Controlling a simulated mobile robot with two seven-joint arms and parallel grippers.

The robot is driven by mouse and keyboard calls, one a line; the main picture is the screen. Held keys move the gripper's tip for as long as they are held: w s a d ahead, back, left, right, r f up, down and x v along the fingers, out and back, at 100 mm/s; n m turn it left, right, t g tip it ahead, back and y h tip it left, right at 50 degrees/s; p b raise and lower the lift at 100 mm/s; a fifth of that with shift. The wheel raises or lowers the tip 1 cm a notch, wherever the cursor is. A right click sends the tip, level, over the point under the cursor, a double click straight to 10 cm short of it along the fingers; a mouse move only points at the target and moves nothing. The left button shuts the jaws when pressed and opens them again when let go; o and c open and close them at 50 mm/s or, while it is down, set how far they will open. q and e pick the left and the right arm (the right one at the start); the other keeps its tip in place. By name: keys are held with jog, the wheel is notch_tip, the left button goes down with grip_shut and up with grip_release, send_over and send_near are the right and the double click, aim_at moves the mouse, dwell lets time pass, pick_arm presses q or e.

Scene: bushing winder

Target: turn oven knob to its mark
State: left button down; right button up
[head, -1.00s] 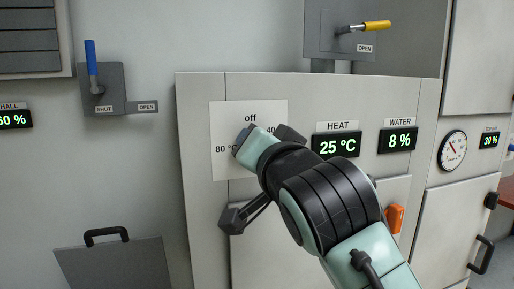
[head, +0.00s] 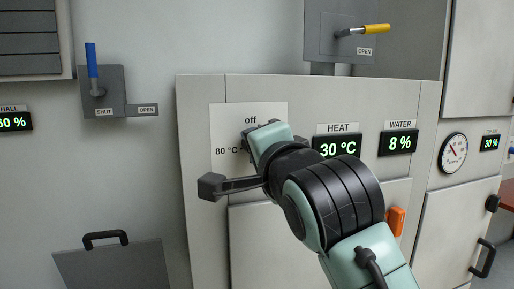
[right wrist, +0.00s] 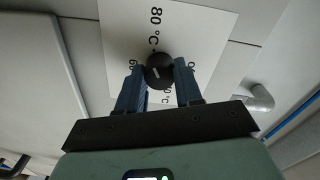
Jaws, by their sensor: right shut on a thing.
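The oven knob (right wrist: 160,70) is round and black with a short pale line on its face, seen in the right wrist view. It sits on a white dial plate (head: 228,117) marked "off" at the top and "80 °C" at the left in the head view. Other dial marks are partly hidden. My right gripper (right wrist: 158,66) is shut on the knob, one blue finger on each side. In the head view the right gripper (head: 250,137) covers the knob. The HEAT display (head: 337,144) reads 30 °C. My left gripper is not in view.
A WATER display (head: 398,140) reads 8 %. A blue lever (head: 92,62) is at the left and a yellow lever (head: 374,29) at the upper right. An orange part (head: 396,221) shows beside my arm. The panel left of the dial is clear.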

dwell(0.4)
jog(key=o, duration=1)
jog(key=shift+o, duration=0.2)
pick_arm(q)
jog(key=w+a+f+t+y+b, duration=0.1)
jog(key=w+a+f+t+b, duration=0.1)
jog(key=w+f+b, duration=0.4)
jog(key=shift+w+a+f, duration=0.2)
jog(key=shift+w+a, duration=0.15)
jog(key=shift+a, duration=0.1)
pick_arm(e)
jog(key=v, duration=1.3)
jog(key=shift+s, duration=0.2)
jog(key=shift+d, duration=0.1)
